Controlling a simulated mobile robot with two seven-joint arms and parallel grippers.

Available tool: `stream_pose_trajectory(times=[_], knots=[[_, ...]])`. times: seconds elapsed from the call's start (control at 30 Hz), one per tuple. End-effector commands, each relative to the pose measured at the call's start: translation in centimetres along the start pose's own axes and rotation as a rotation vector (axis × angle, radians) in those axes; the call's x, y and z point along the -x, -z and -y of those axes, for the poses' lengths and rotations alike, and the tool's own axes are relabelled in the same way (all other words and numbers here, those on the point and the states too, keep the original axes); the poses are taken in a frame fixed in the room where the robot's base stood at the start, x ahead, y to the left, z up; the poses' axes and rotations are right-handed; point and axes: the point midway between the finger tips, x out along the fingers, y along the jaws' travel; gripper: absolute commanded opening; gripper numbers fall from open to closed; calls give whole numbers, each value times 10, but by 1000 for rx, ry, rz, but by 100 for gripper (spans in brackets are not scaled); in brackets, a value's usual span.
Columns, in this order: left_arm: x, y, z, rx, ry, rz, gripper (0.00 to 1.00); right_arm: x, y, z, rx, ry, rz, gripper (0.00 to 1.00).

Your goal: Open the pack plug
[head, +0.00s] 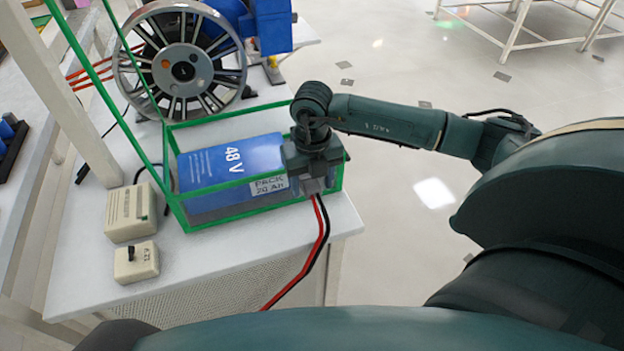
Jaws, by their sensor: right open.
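The blue battery pack (222,165), marked "48 V" and "PACK 20 Ah", lies inside a green frame (240,184) on the white bench. My right gripper (313,186) is at the pack's right end, pointing down, with its jaws open. A red cable (322,230) and a black cable (325,245) come out from under the gripper and hang over the bench's front edge. The pack plug is mostly hidden behind the gripper, so I cannot tell whether the jaws touch it. My left gripper is not in view.
A beige box (130,212) and a smaller box with a black switch (136,262) stand left of the pack. A large spoked wheel (183,68) and a blue block (271,25) stand behind. Green bars rise at the left.

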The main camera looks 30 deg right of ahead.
Motion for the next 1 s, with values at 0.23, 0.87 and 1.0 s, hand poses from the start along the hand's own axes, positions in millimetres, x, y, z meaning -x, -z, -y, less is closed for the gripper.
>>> stream_pose_trajectory(times=[0.23,0.87,1.0], knots=[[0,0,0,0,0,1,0,0,0,0,0,0,0,40],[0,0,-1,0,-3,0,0,1,0,0,0,0,0,0],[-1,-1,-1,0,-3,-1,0,0,0,0,0,0,0,0]])
